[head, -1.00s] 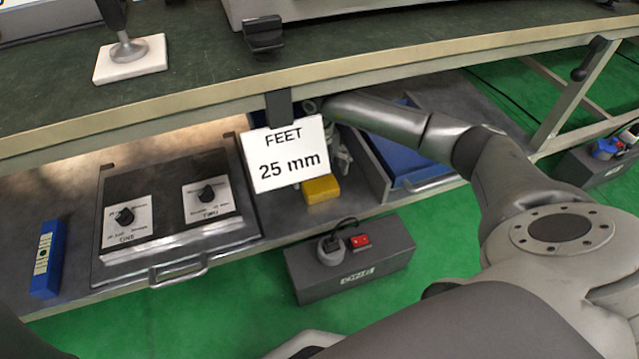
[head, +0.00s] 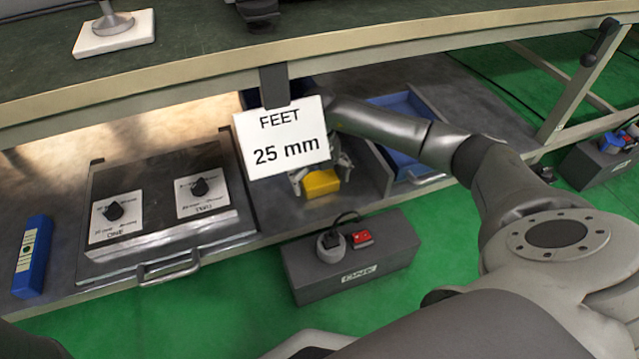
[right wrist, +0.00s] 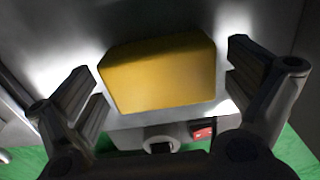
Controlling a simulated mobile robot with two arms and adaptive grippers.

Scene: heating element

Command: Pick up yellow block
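The yellow block (head: 321,183) sits on the grey lower shelf under the workbench, just below the hanging "FEET 25 mm" sign. My right gripper (head: 322,178) reaches under the bench to the block, and the sign hides part of it. In the right wrist view the yellow block (right wrist: 158,74) lies between the two fingers of the right gripper (right wrist: 165,90). The fingers are spread wide, with a gap on each side of the block. My left gripper is not in view.
The sign (head: 283,140) hangs from the bench edge. A control panel with two knobs (head: 160,205) is left of the block, and a blue drawer (head: 405,110) is right. A dark switch box (head: 350,262) stands on the green floor in front. A blue box (head: 33,257) is at far left.

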